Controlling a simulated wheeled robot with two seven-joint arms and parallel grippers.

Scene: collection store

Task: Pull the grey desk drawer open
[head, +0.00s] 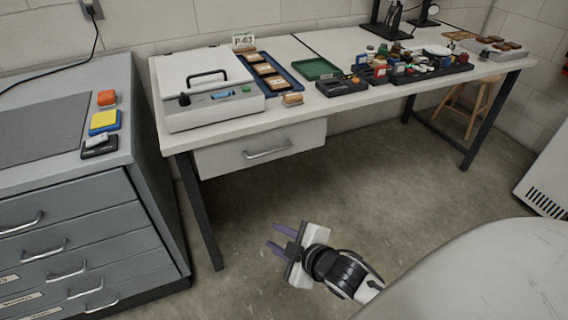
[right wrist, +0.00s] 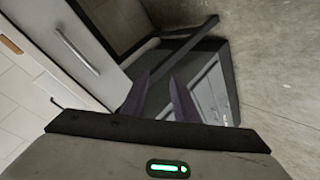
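The light grey desk drawer (head: 262,147) hangs under the left part of the white-topped desk. Its front looks flush and closed, with a silver bar handle (head: 267,151). In the right wrist view the drawer front (right wrist: 97,68) is tilted at the upper left, with its handle (right wrist: 77,51) on it. My right gripper (head: 276,235) is open and empty, below and in front of the drawer, apart from the handle. Its two purple fingers (right wrist: 158,98) also show in the right wrist view, with nothing between them. My left gripper is not in view.
A grey cabinet (head: 75,235) with several handled drawers stands at the left. A dark desk leg (head: 200,215) is left of the drawer. A white case (head: 208,85) and trays sit on the desktop (head: 300,105). The floor (head: 400,190) before the drawer is clear.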

